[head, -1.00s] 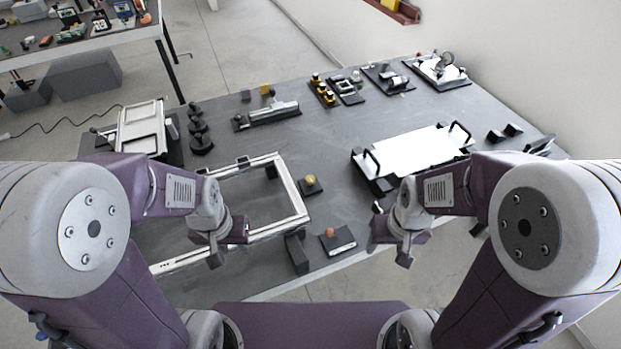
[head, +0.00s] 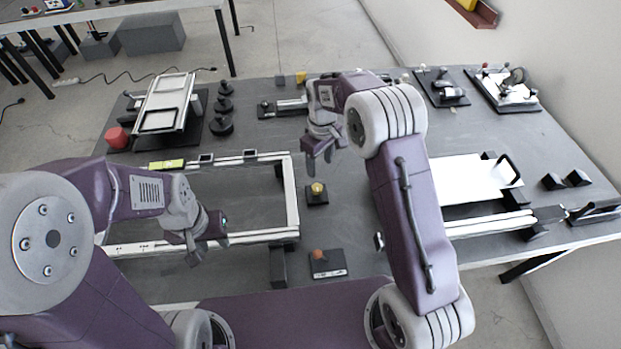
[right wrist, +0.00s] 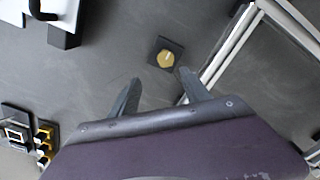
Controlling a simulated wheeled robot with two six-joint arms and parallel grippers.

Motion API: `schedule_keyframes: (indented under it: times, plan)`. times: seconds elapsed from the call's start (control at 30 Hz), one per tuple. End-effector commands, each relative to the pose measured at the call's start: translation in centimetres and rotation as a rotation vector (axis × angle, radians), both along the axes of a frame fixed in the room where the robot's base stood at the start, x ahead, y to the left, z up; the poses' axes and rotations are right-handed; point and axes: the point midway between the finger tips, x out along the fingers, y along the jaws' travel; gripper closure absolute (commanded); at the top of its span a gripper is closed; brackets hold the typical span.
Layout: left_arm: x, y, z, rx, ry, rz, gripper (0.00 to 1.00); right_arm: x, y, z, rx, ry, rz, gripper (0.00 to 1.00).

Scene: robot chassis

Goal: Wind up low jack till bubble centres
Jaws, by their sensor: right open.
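A pale rectangular frame (head: 292,200) lies on the table, with a yellow-green level (head: 167,164) at its back rail. The bubble is too small to read. A yellow knob (head: 317,188) on a small black base stands just right of the frame. An orange knob (head: 318,254) sits on a dark block nearer the front edge. I cannot tell which part is the low jack. My right gripper (head: 320,152) is open and empty, beyond the yellow knob; the knob (right wrist: 166,58) shows past its fingertips (right wrist: 160,82). My left gripper (head: 207,248) looks open and empty over the frame's front rail.
A white plate (head: 455,180) with handles lies to the right, partly behind my right arm. Clamp-like devices (head: 505,88) stand at the back right.

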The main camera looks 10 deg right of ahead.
Motion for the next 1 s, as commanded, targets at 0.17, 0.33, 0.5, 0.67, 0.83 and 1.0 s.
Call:
schedule_keyframes:
  times: [0.17, 0.33, 0.5, 0.67, 0.83, 1.0]
  plan:
    - [0.0, 0.0, -0.1, 0.0, 0.0, 0.0, 0.64, -0.4, 0.5, -1.0, -0.003, 0.017, 0.011, 0.45]
    - [0.0, 0.0, 0.0, 0.0, 0.0, 0.0, 0.64, -0.6, 0.4, -3.5, -0.003, 0.02, 0.009, 0.45]
    - [0.0, 0.0, 0.3, 0.0, 0.0, 0.0, 0.64, -0.6, 0.5, -7.0, -0.003, 0.019, 0.008, 0.45]
    - [0.0, 0.0, 0.4, 0.0, 0.0, 0.0, 0.64, -0.5, 0.5, -9.2, -0.003, 0.017, 0.008, 0.45]
    - [0.0, 0.0, 0.4, 0.0, 0.0, 0.0, 0.64, -0.5, 0.5, -9.9, -0.003, 0.014, 0.008, 0.45]
    - [0.0, 0.0, 0.4, 0.0, 0.0, 0.0, 0.64, -0.5, 0.5, -9.9, -0.003, 0.014, 0.008, 0.47]
